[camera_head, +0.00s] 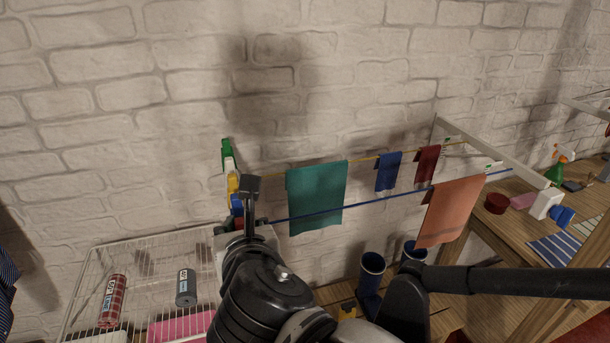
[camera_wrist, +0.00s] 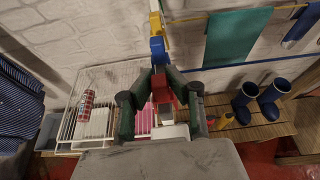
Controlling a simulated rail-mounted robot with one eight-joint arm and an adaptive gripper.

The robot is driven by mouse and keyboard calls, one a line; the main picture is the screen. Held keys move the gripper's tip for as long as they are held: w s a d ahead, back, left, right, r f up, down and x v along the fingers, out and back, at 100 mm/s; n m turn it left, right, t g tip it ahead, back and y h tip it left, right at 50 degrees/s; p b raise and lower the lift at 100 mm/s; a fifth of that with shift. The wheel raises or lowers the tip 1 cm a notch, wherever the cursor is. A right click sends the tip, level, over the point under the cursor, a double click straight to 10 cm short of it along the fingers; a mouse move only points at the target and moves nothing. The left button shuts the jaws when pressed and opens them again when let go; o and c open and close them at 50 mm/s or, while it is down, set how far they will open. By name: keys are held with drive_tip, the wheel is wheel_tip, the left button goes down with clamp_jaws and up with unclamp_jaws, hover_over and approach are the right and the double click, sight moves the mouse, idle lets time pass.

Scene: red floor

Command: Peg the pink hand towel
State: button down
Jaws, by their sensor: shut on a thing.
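A salmon-pink towel (camera_head: 450,212) hangs over the front blue line (camera_head: 385,200) at the right; I cannot make out a peg on it. A column of coloured pegs, with a green one (camera_head: 227,152) on top and a yellow one (camera_head: 232,184) lower, stands at the left end of the lines. The wrist view shows a yellow peg (camera_wrist: 155,26), a blue one (camera_wrist: 158,48) and a red one (camera_wrist: 161,88). My gripper (camera_wrist: 160,76) is shut on the red peg at the column's lower end, far left of the salmon towel.
A teal towel (camera_head: 316,195), a blue cloth (camera_head: 388,171) and a dark red cloth (camera_head: 427,164) hang along the lines. A white wire basket (camera_head: 88,285) stands lower left. Blue boots (camera_head: 371,275) stand below. A wooden table (camera_head: 497,226) with bottles is at right.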

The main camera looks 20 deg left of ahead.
sight(238, 223)
drive_tip(key=shift+r, duration=0.1)
drive_tip(key=shift+r, duration=0.75)
drive_tip(key=r, duration=0.2)
drive_tip(key=shift+s+r, duration=0.3)
drive_tip(key=s+r+b, duration=0.1)
drive_tip(key=s+r, duration=0.5)
drive_tip(key=s, duration=0.5)
drive_tip(key=shift+a+r+b, duration=0.15)
drive_tip(key=shift+r+b, duration=0.2)
drive_tip(key=shift+r+p, duration=1.8)
drive_tip(key=shift+r, duration=0.85)
drive_tip(key=shift+f, duration=0.15)
